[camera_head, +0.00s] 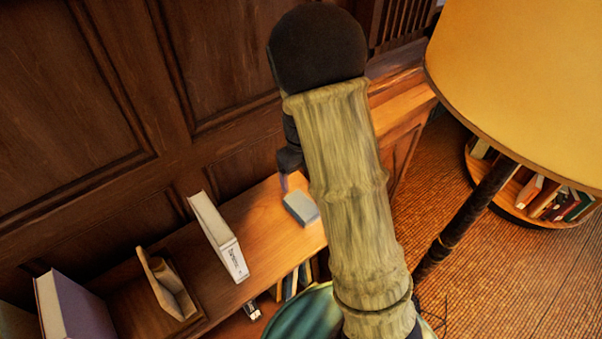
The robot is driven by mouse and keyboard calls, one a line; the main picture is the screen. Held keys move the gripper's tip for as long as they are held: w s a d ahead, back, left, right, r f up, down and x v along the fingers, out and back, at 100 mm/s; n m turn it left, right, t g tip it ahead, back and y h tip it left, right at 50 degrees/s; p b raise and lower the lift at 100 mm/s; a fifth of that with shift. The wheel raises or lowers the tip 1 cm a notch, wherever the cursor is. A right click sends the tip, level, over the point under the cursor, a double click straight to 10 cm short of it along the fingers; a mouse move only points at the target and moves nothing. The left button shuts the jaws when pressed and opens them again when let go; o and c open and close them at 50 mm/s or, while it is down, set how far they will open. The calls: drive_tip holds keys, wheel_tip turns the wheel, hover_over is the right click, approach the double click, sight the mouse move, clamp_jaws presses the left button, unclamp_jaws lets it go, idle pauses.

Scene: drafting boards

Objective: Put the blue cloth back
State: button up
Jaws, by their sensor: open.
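The blue cloth (301,208) looks like a small folded blue-grey block. It lies on the wooden shelf top (262,212), near its right part, just left of my arm. My gripper (285,180) shows only in part as a dark shape behind my arm, pointing down above the shelf. It is open and sits slightly above and left of the cloth in the picture. I cannot tell whether it touches the cloth. My arm hides much of the gripper and the shelf's right end.
A white book (219,236) stands left of the cloth. Farther left are a wooden bookend (166,284) and a purple book (75,308). Dark panelling (90,110) rises behind. A lamp with a yellow shade (525,85) and dark pole (470,217) stands at right.

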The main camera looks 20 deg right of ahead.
drive_tip(key=s+r+n+t, duration=0.1)
drive_tip(key=s+n, duration=0.3)
drive_tip(key=n, duration=0.6)
drive_tip(key=s+r+n, duration=0.3)
drive_tip(key=s+n, duration=0.2)
drive_tip(key=n, duration=0.6)
drive_tip(key=s+r+n+t, duration=0.1)
drive_tip(key=s+n, duration=0.4)
drive_tip(key=n, duration=0.5)
drive_tip(key=shift+r+n+t, duration=0.3)
drive_tip(key=shift+r, duration=0.6)
